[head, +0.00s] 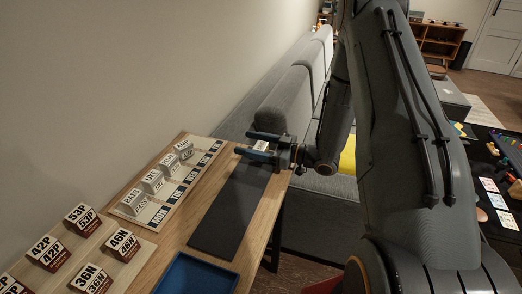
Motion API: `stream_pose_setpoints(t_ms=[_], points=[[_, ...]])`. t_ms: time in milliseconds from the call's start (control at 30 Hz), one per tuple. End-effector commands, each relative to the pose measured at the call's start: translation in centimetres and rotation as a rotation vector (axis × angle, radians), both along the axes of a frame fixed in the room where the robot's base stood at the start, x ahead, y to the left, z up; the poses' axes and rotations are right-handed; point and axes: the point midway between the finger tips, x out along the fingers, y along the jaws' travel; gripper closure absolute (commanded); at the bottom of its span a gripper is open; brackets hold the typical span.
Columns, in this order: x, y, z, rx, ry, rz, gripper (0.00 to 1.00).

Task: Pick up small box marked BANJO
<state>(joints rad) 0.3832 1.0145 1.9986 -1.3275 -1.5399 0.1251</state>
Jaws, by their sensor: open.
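My gripper (258,145) reaches in from the right over the far end of the dark mat (230,212). Its two blue fingers are apart. A small pale object (262,145) shows between them; its marking is too small to read, and I cannot tell whether the fingers touch it. Small white boxes stand in a row on a pale board (158,216): one reads BASS (133,201), one seems to read UKE (153,181). The two behind, a third box (169,164) and a fourth box (184,149), are hard to read. I cannot make out BANJO on any box.
The board has dark weekday labels beside the boxes. Several dark-red and white number boxes (82,219) stand at the near left of the wooden table (160,243). A blue tray (197,275) is at the front edge. A grey sofa (283,97) stands behind the table.

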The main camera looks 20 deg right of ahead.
Motion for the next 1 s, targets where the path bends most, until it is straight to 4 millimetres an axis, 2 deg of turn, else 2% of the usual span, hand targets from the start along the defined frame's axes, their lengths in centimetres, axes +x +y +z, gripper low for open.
stream_pose_setpoints(t_ms=[167,400,433,900,1000], points=[[0.0,0.0,0.0,0.000,0.000,0.000,0.36],[0.0,0.0,0.0,0.000,0.000,0.000,0.77],[0.0,0.0,0.0,0.000,0.000,0.000,0.80],[0.1,-0.1,0.5,-0.002,-0.002,0.000,0.80],[-0.7,-1.2,0.5,0.000,0.000,-0.003,0.80]])
